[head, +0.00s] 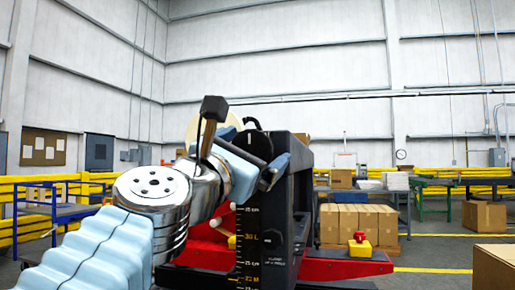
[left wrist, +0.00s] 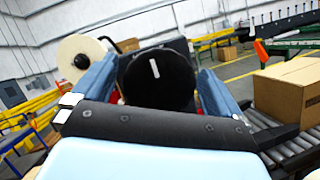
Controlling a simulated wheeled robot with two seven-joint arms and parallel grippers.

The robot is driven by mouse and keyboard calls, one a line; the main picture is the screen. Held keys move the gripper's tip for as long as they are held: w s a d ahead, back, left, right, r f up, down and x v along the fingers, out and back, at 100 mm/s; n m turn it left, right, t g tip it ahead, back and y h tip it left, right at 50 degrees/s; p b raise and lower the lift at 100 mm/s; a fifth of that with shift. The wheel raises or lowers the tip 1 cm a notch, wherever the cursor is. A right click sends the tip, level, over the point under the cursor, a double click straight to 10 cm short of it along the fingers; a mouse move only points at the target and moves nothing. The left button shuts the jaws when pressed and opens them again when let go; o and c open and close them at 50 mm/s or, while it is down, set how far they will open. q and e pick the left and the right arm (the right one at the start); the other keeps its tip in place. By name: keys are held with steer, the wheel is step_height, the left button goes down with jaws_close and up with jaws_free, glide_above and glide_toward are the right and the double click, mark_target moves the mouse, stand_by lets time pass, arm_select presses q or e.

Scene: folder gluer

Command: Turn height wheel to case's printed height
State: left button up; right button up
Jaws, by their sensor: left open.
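The height wheel (left wrist: 158,80), a black disc with a short white mark near its middle, faces the left wrist camera. My left gripper (left wrist: 157,76) is open, its two blue fingers on either side of the wheel; I cannot tell whether they touch it. In the head view the left gripper (head: 264,164) is at the upper part of a black column (head: 273,240). My right gripper is out of view.
A red machine base (head: 335,268) has a yellow box with a red button (head: 359,245). A pale tape roll (left wrist: 82,57) is left of the wheel. Another carton (head: 494,266) is at the lower right. Stacked cartons (head: 357,224) stand behind, with open floor to their right.

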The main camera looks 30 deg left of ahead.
arm_select(q)
steer(key=c, duration=1)
steer(key=shift+o, duration=0.2)
steer(key=shift+m, duration=0.4)
